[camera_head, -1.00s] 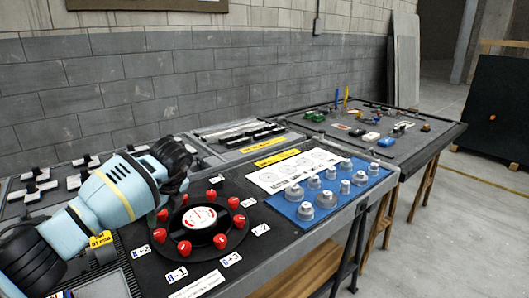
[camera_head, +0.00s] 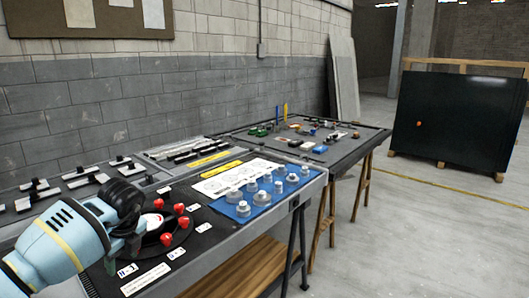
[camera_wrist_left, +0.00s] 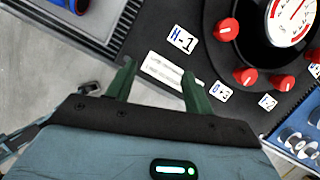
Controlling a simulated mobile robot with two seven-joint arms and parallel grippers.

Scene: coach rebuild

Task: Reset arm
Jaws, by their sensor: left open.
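My left arm comes in from the left in the head view, and its wrist covers part of the dial panel. My left gripper (camera_wrist_left: 158,82) shows in the left wrist view, with two green fingers apart and nothing between them. Beyond the fingertips lie a white label strip (camera_wrist_left: 163,70) and an "H-1" label (camera_wrist_left: 181,40) on the black panel. A round dial (camera_wrist_left: 290,18) with red knobs (camera_wrist_left: 245,76) is at the upper right there. In the head view the red knobs (camera_head: 166,239) show beside my wrist, which hides part of the dial. My right gripper is not in view.
A blue tray (camera_head: 229,208) of grey knobs lies on the same bench. A second dark table (camera_head: 345,152) with small parts stands behind it. A black panel (camera_head: 455,120) stands at the right. The concrete floor (camera_head: 400,230) at the right is clear.

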